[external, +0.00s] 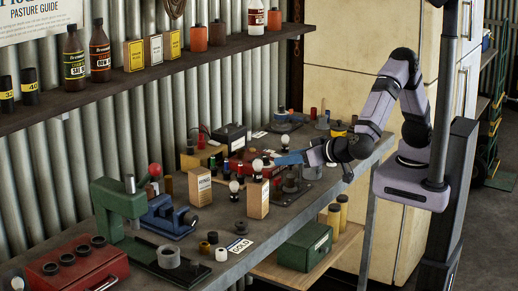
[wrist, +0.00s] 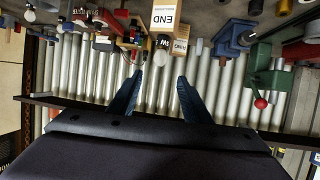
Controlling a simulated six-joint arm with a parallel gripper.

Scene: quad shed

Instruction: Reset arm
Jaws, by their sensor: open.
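My arm (external: 375,105) reaches left from its mount on the right, over the workbench, in the external view. My gripper (external: 280,159) is above the bench and points left, its blue fingers near a white bulb (external: 257,165). In the wrist view the two blue fingers of my gripper (wrist: 158,76) are spread apart with nothing clamped between them. A white bulb (wrist: 160,57) shows between and beyond the fingertips there, apart from them as far as I can tell.
The grey workbench (external: 262,236) holds a green press (external: 118,205), a blue vise (external: 170,216), a red block with holes (external: 75,268) and tan boxes (external: 258,198). A shelf (external: 115,85) with bottles runs along the corrugated wall. Open air lies above the bench.

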